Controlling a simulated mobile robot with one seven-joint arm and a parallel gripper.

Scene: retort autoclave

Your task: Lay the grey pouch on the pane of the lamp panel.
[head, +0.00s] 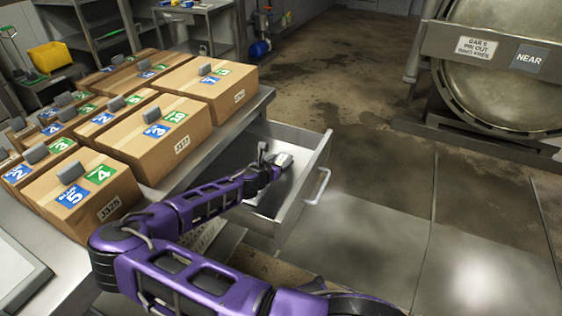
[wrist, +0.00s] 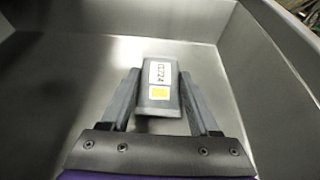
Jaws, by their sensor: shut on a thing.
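The grey pouch (wrist: 158,108) lies between my fingers in the wrist view, with a white printed label and a yellow-orange patch on it. My gripper (wrist: 160,76) is shut on it, one finger along each side. Both are inside the open metal drawer (head: 304,184). In the head view my gripper (head: 268,160) reaches down into this drawer, and the pouch (head: 284,160) shows as a small pale shape at its tip. I cannot tell whether the pouch touches the drawer floor. A pale pane in a dark frame, apparently the lamp panel (head: 18,274), is partly in view at the lower left.
Several cardboard boxes (head: 165,137) with blue and green labels crowd the bench above the drawer. The drawer's walls surround my gripper, and its handle (head: 318,187) faces right. A large round vessel (head: 510,85) stands at the right. The floor between is clear.

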